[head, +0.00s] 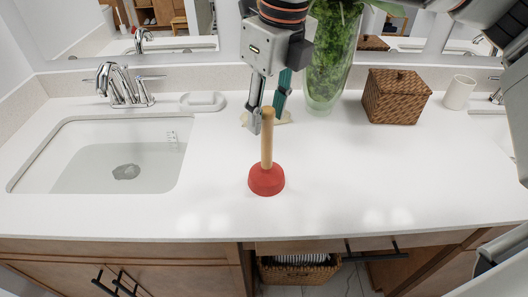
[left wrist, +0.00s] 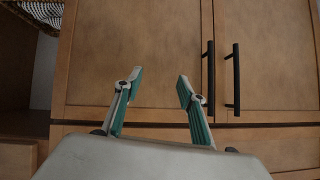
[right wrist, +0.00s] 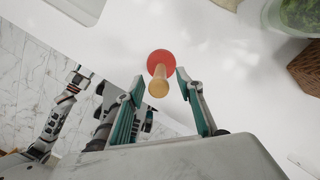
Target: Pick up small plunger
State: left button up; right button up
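The small plunger (head: 267,175) stands upright on the white counter, red cup down and wooden handle up. In the right wrist view the plunger (right wrist: 160,64) shows just past and between the fingertips, its handle end toward the camera. My right gripper (head: 265,118) is open, with its fingers pointing down near the top of the handle; it does not appear to hold it. It also shows open in the right wrist view (right wrist: 158,83). My left gripper (left wrist: 160,78) is open and empty, low in front of the wooden cabinet doors (left wrist: 150,45).
A sink (head: 110,165) with a chrome faucet (head: 122,88) is at left. A glass vase with greenery (head: 328,60) stands behind the gripper. A wicker box (head: 396,97) and a white cup (head: 458,92) are at right. The counter (head: 370,170) right of the plunger is clear.

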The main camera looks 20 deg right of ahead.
aim_at(264, 137)
jog(key=f, duration=0.6)
jog(key=shift+w+a+f, duration=0.2)
jog(key=shift+f, duration=0.05)
grip_shut()
